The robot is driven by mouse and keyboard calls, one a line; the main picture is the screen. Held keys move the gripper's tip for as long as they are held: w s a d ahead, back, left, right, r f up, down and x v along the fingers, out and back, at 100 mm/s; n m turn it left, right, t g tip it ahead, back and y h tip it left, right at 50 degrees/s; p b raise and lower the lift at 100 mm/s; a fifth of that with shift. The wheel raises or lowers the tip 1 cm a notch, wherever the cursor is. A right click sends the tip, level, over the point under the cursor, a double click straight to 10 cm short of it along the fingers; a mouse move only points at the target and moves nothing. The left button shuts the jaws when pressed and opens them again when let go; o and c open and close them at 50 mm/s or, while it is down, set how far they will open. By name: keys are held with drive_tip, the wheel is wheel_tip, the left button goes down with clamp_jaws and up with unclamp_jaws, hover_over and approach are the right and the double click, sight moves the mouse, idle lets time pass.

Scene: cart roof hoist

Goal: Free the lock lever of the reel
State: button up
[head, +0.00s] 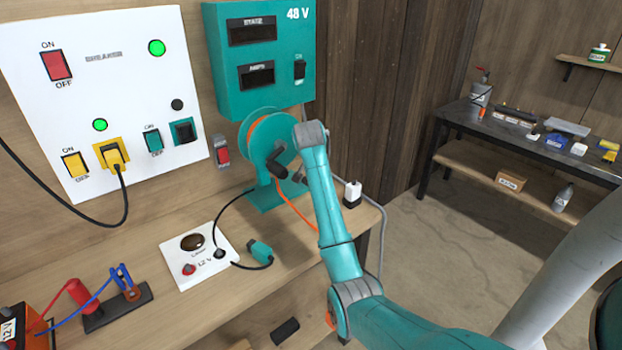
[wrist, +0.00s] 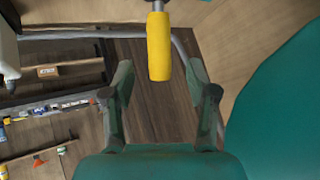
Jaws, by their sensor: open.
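The lever's yellow grip (wrist: 159,45) hangs on a thin metal rod at the top middle of the wrist view. My gripper (wrist: 160,72) is open, with the grip's lower end showing between its two fingertips and a gap on each side. I cannot tell whether the grip is at fingertip depth. In the head view my arm hides the lever and the fingers.
A white breaker panel (head: 110,60) and the teal 48 V box (head: 240,85) are on the wall behind. A white socket plate (head: 185,275) and a teal plug (head: 262,250) lie on the bench. An orange cable (head: 293,206) runs from the reel. Floor to the right is clear.

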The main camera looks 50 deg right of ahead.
drive_tip(key=s+a, duration=0.6)
drive_tip(key=a, duration=0.4)
drive_tip(key=shift+s, duration=0.2)
